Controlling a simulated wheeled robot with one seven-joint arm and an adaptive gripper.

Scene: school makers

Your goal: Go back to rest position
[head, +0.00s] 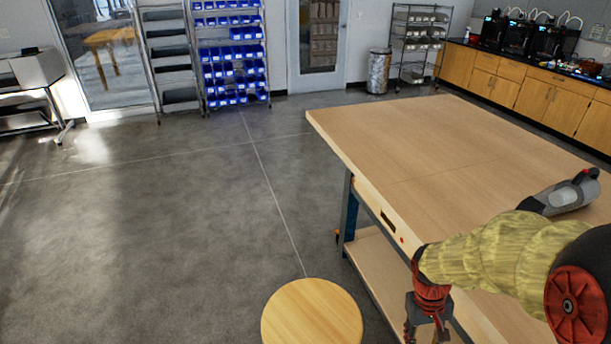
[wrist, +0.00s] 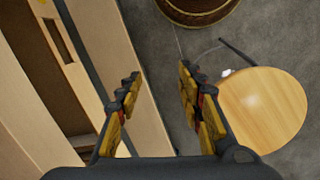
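My gripper (head: 425,336) hangs at the lower right of the head view, pointing down beside the near left edge of the wooden worktable (head: 440,140). In the wrist view my gripper (wrist: 160,80) has its two yellow and dark fingers apart, with nothing between them. My arm, in a yellowish sleeve, reaches in from the right over the table. The very tips of the fingers are cut off at the bottom of the head view.
A round wooden stool (head: 312,315) stands left of my gripper; its seat (wrist: 262,110) shows right of the fingers in the wrist view. A grey handheld tool (head: 562,196) lies on the table beyond my arm. The floor (head: 150,230) to the left is clear.

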